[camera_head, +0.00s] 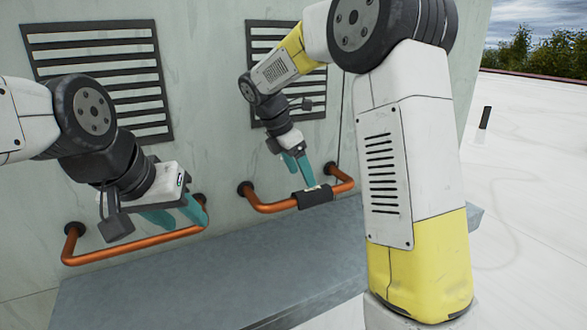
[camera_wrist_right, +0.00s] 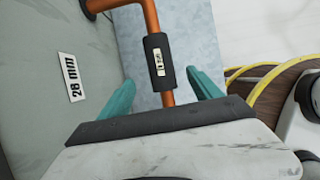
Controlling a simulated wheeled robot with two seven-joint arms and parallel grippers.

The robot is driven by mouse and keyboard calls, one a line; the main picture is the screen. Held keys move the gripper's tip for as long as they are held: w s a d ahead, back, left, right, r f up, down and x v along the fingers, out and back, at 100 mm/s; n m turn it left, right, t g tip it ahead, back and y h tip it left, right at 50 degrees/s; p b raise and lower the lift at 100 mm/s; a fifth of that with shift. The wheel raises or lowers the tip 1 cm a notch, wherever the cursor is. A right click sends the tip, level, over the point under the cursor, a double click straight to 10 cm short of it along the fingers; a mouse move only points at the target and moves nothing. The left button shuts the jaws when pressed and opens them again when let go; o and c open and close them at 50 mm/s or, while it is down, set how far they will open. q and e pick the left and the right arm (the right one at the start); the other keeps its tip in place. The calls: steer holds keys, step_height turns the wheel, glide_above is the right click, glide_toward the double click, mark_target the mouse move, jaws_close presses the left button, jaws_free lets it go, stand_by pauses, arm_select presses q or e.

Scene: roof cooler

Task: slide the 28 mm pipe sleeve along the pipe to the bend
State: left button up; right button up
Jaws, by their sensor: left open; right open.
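The black pipe sleeve (camera_head: 316,197) sits around the right copper pipe (camera_head: 275,206), nearer its right bend (camera_head: 349,184), with a short stretch of bare pipe between. In the right wrist view, the sleeve (camera_wrist_right: 160,66) carries a small pale label. The pipe bends just above it toward the wall. My right gripper (camera_head: 301,181) is open at the sleeve; its teal fingers (camera_wrist_right: 163,82) stand apart on either side of the sleeve's lower end, not visibly touching it. My left gripper (camera_head: 183,220) is open beside the left copper pipe (camera_head: 130,246); contact cannot be told.
A grey ledge (camera_head: 215,278) runs below both pipes. The wall behind has two slatted vents (camera_head: 97,75). A "28 mm" label (camera_wrist_right: 72,77) is on the wall beside the right pipe. A yellow hose (camera_wrist_right: 264,85) shows at the right of the wrist view. Open white roof (camera_head: 525,170) lies right.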

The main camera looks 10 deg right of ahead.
mark_target(309, 190)
steer(key=shift+x, duration=3.9)
steer(key=shift+c, duration=0.4)
